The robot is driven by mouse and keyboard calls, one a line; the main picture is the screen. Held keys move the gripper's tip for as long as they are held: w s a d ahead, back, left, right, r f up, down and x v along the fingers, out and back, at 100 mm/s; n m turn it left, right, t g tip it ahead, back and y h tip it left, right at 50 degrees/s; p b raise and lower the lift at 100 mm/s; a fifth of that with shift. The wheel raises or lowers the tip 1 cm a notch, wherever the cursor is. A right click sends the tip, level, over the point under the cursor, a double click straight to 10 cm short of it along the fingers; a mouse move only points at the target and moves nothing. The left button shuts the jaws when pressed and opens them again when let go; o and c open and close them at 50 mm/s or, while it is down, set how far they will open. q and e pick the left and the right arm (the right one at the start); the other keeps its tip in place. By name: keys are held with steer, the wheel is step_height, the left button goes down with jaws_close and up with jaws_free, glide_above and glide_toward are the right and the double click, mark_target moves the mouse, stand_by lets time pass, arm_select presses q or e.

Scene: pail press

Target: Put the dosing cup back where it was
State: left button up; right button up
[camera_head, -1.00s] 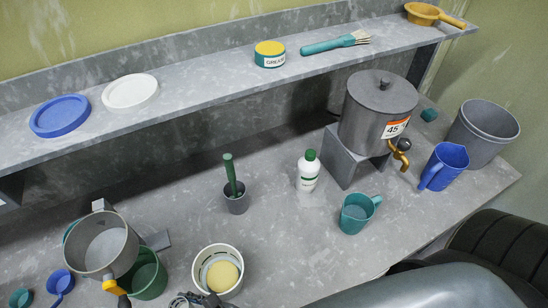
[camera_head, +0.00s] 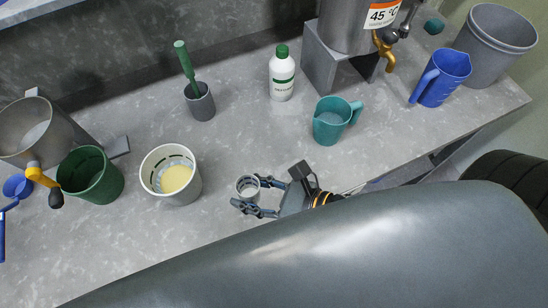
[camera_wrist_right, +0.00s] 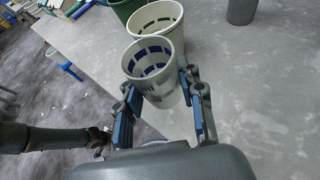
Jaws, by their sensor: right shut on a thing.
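My right gripper (camera_head: 262,196) is shut on a small white dosing cup (camera_head: 246,186), which is upright over the front part of the bench, right of the white pail. In the right wrist view the cup (camera_wrist_right: 152,62) sits between the two blue-padded fingers (camera_wrist_right: 158,112), with dark slot-like marks inside and print on its side. I cannot tell whether its base touches the bench.
A white slotted pail (camera_head: 172,194) with yellow contents and a green pail (camera_head: 88,184) stand to the left. The bench between is clear.

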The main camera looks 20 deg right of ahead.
steer(key=w+d+f, duration=0.4)
steer(key=w, duration=0.3)
steer(key=b, duration=0.1)
glide_above(263, 165)
steer(key=f, duration=0.3)
steer(key=s+f, duration=0.1)
steer(key=shift+a+f, duration=0.25)
steer(key=shift+w+f, duration=0.2)
steer(key=f, duration=0.3)
steer(key=shift+w+d+f+b, duration=0.1)
steer(key=shift+w+d+b, duration=0.2)
steer(key=shift+d+b, duration=0.1)
arm_select(q)
steer(key=shift+w+a+f, duration=0.1)
steer(key=shift+a+f, duration=0.05)
steer(key=shift+f, duration=0.45)
steer(key=shift+w+a+f, duration=0.1)
steer(key=shift+f, duration=0.45)
arm_select(e)
steer(key=shift+a+f, duration=0.1)
steer(key=shift+f, duration=0.25)
steer(key=o, duration=1.2)
steer(key=shift+f, duration=0.15)
